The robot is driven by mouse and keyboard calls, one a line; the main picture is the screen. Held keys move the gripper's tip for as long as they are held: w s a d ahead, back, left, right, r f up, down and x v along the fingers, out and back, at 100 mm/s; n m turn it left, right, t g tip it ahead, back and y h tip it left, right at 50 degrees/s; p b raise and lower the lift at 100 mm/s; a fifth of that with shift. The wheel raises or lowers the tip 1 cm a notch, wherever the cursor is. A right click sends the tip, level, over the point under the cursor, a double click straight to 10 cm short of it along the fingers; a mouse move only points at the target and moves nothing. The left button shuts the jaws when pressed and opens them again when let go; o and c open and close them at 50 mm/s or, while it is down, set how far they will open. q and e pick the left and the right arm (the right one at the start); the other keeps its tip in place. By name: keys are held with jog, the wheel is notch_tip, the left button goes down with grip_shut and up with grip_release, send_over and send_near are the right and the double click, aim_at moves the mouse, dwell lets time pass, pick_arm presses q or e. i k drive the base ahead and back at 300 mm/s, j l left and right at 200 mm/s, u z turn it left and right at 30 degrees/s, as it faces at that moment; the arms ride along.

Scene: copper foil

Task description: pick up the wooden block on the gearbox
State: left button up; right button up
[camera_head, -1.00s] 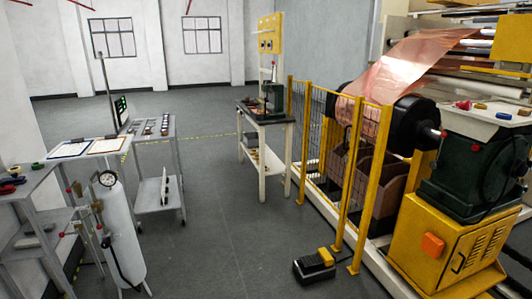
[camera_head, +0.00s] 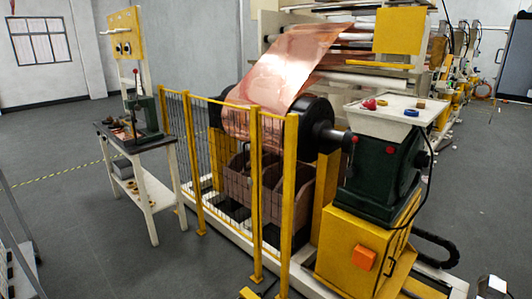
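The green gearbox (camera_head: 376,178) stands on a yellow base at the right, with a pale tray (camera_head: 385,122) on top. A small brown block (camera_head: 421,104), which looks like wood, lies near the tray's back right corner. A red item (camera_head: 369,104) lies toward the tray's left side, and a small blue item (camera_head: 411,113) lies near the block. These things are small in the view, so their exact shapes are hard to tell. Neither of my grippers is in view.
A yellow-posted mesh fence (camera_head: 255,190) stands left of the gearbox, before the copper foil roll (camera_head: 290,70). A workbench with a green press (camera_head: 143,115) stands at the left. Grey floor is open at the lower left. A black cable hangs beside the gearbox.

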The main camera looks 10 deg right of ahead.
aim_at(421, 104)
jog(key=i+l+z, duration=0.1)
jog(key=i+z, duration=0.6)
jog(key=z, duration=0.25)
jog(key=i+j+z, duration=0.15)
jog(key=i+z, duration=0.3)
jog(key=k, duration=0.1)
